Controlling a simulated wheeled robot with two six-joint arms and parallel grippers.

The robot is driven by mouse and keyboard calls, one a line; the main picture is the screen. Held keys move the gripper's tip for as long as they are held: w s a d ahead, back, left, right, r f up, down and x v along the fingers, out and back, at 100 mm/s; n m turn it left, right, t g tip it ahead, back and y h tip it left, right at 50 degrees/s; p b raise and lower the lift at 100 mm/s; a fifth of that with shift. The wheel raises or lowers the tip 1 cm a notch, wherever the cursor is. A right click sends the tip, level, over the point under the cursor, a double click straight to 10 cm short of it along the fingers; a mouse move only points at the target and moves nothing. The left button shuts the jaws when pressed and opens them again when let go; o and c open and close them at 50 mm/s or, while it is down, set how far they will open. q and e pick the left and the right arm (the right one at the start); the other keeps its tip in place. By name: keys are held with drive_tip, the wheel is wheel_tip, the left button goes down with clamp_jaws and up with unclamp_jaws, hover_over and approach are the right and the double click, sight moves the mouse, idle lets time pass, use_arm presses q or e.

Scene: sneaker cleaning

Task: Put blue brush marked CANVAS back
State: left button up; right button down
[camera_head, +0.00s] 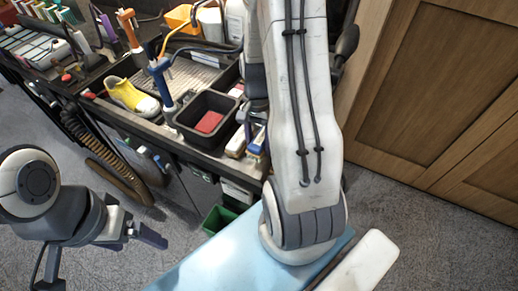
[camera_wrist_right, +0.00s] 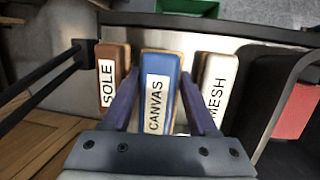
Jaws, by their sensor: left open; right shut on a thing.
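The blue brush marked CANVAS (camera_wrist_right: 173,72) is between the two fingers of my right gripper (camera_wrist_right: 159,76), which is shut on it. It sits in line between a brown brush marked SOLE (camera_wrist_right: 108,58) on its left and a white brush marked MESH (camera_wrist_right: 218,72) on its right. Its lower end is hidden, so I cannot tell whether it rests on the holder. In the head view, my right arm hides most of this spot at the bench's right end. My left gripper (camera_head: 137,236) is open and empty, low at the left, away from the bench.
A black bin (camera_head: 190,122) with a red block (camera_head: 209,122) stands beside the brushes. A yellow shoe (camera_head: 132,97) and an upright blue-handled tool (camera_head: 161,79) are further left. A green bin (camera_head: 218,219) is below the bench edge. Wooden cabinets (camera_head: 440,90) stand at right.

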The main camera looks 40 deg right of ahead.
drive_tip(key=shift+f, duration=1.9)
drive_tip(key=shift+f, duration=0.15)
drive_tip(key=shift+c, duration=2.2)
unclamp_jaws()
drive_tip(key=v, duration=1.2)
drive_tip(key=shift+r+b, duration=0.25)
drive_tip(key=shift+b, duration=0.1)
